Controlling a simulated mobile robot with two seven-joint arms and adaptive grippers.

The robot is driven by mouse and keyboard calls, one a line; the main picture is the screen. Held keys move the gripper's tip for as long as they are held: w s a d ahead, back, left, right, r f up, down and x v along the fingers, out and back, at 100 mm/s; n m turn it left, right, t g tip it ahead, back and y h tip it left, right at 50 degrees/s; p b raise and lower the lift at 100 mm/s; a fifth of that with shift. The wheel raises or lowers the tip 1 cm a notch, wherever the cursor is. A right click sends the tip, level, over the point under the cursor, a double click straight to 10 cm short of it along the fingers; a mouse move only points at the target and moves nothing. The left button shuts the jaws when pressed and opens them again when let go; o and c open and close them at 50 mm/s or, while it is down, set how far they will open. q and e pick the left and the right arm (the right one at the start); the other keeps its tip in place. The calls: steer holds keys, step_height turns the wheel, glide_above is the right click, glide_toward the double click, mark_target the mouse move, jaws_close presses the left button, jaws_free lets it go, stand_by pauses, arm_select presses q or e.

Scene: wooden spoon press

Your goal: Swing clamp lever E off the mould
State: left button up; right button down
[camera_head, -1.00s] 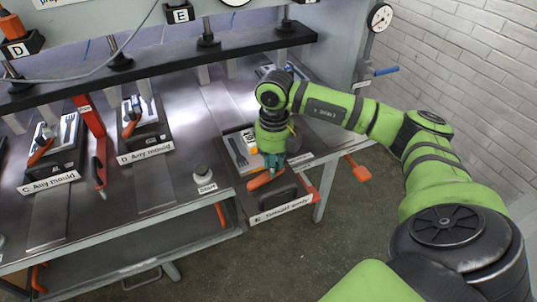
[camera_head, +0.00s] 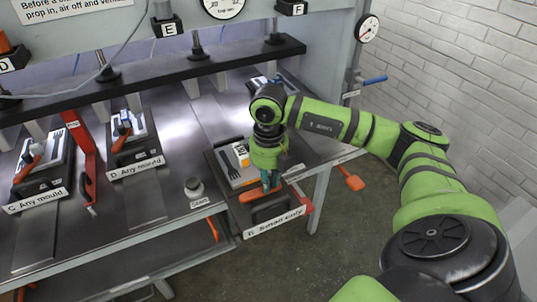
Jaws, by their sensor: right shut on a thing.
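The orange clamp lever (camera_head: 256,194) of station E lies across the front of the mould (camera_head: 234,163), a pale plate with a dark fork shape in a black holder. The holder's front label (camera_head: 275,221) reads "Small only". My right gripper (camera_head: 270,183) points down onto the lever and is shut on it. The arm hides part of the mould and the lever's pivot, so I cannot tell how far the lever is turned. My left gripper is not in view.
Station D (camera_head: 136,166), with its own clamped mould, stands left, beside a red prop (camera_head: 82,150). A round start button (camera_head: 194,188) sits left of E. The dark press beam (camera_head: 150,66) runs above. An orange-handled tool (camera_head: 351,178) is at right.

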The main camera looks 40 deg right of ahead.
steer(key=c, duration=1.1)
jaws_free()
steer(key=shift+s, duration=0.1)
steer(key=shift+r, duration=0.3)
step_height(320, 180, up, 11)
steer(key=shift+r, duration=0.2)
